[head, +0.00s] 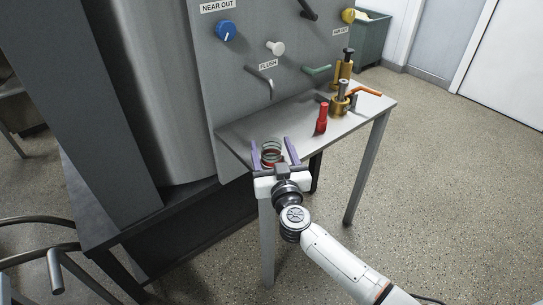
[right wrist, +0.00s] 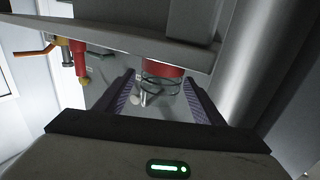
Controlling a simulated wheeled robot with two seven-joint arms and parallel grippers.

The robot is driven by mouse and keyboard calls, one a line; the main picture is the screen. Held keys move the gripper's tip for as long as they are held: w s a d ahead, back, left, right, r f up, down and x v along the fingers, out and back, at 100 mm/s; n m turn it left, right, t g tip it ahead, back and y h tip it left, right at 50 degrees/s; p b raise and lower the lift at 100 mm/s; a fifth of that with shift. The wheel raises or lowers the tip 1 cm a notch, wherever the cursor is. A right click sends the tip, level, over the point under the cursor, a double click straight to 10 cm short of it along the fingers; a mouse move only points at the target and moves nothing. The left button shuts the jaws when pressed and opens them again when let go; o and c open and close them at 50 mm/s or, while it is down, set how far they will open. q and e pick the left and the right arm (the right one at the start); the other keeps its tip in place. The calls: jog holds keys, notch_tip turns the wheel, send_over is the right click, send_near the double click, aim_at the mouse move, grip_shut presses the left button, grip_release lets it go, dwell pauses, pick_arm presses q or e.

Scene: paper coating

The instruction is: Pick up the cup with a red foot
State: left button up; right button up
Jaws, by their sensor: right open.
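The cup (head: 271,148) looks clear with dark rings and has a red foot. It stands upright on the small grey table (head: 233,135), near its left front corner. In the right wrist view, which shows the scene upside down, the red foot (right wrist: 162,69) is at the table and the see-through body hangs below it in the picture. My right gripper (head: 271,141) is open, with one purple finger on each side of the cup. In the right wrist view the cup lies between the fingers (right wrist: 159,78). I cannot tell whether either finger touches it. My left gripper is not in view.
A red object (head: 321,120) and a brass fitting (head: 340,103) with an orange lever (head: 365,91) stand further right on the table. Behind rises a grey panel (head: 285,30) with a blue knob (head: 226,31) and a bent grey spout (head: 261,80). The table's middle is clear.

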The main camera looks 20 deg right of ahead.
jog(key=c, duration=1.1)
